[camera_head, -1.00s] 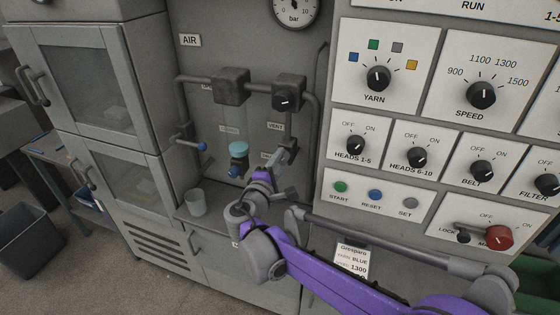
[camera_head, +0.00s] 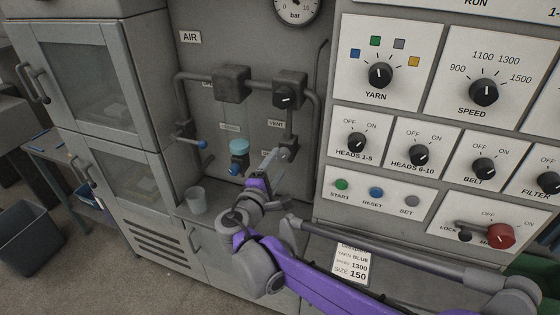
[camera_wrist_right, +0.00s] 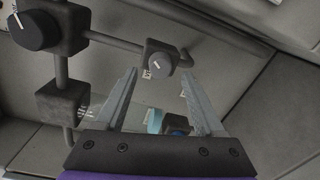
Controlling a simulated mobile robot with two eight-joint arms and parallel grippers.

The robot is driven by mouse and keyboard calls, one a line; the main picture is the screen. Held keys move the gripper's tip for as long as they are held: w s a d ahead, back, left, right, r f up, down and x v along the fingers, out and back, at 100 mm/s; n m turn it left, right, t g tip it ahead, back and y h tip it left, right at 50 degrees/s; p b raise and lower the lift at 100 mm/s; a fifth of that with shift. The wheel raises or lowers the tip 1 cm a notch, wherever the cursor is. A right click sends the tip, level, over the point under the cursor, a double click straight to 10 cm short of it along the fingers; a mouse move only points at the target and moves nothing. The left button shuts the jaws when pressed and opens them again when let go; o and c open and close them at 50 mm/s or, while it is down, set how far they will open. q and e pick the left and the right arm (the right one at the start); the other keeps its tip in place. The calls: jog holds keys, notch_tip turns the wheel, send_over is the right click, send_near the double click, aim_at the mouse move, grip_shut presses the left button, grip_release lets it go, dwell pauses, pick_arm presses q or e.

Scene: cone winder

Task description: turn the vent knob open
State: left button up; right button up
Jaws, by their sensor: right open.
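The vent knob (camera_wrist_right: 185,62) is a small grey round knob with a white line, on a dark valve block in the pipework. In the head view it sits below the VENT label (camera_head: 276,124), partly hidden by my right gripper (camera_head: 275,158). In the wrist view the right gripper (camera_wrist_right: 159,75) is open and empty. Its two grey fingers point towards the valve block, and the knob shows near the tip of the right-hand finger. I cannot tell whether a finger touches it. My left gripper is not in view.
A larger black knob (camera_head: 286,100) sits on the block above. A grey cup (camera_head: 196,200) stands on the ledge. The control panel with its knobs (camera_head: 381,76) is at right.

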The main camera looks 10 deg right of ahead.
jog(key=v, duration=0.7)
jog(key=shift+b, duration=0.3)
jog(key=shift+s+a, duration=0.1)
jog(key=s+d+f+m+g+y, duration=0.2)
jog(key=s+d+f+m+g, duration=0.35)
jog(key=s+d+f, duration=0.5)
jog(key=s+a+f+m+g+y, duration=0.2)
jog(key=s+f+m+y, duration=0.5)
jog(key=s, duration=0.7)
notch_tip(320, 180, down, 3)
jog(key=shift+a+r+m+g+y, duration=0.1)
jog(key=shift+a+m+g+y, duration=0.25)
jog(key=shift+m+g, duration=0.4)
